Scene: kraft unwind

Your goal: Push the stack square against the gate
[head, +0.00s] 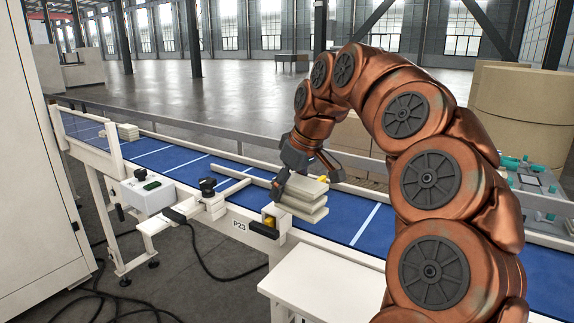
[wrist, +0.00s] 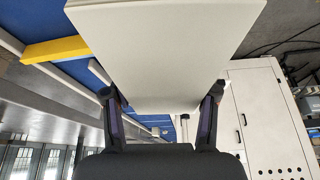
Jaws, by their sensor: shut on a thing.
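A stack of several flat cream packs (head: 302,205) sits on the blue conveyor belt at its near edge, its layers slightly uneven. My gripper (head: 306,182) reaches down over the belt and is shut on this stack. In the wrist view the stack's pale broad face (wrist: 165,45) fills the upper middle, with my gripper's fingertips (wrist: 162,103) at its two sides. A yellow bar (wrist: 55,49) shows left of the stack in the wrist view. I cannot tell whether the stack touches the gate.
The blue belt (head: 195,163) runs between cream rails. A cream bar (head: 240,173) and black knobs stand left of the stack. Another cream stack (head: 127,132) lies at the far left end. A white table (head: 325,285) stands in front. Large kraft rolls (head: 525,110) stand back right.

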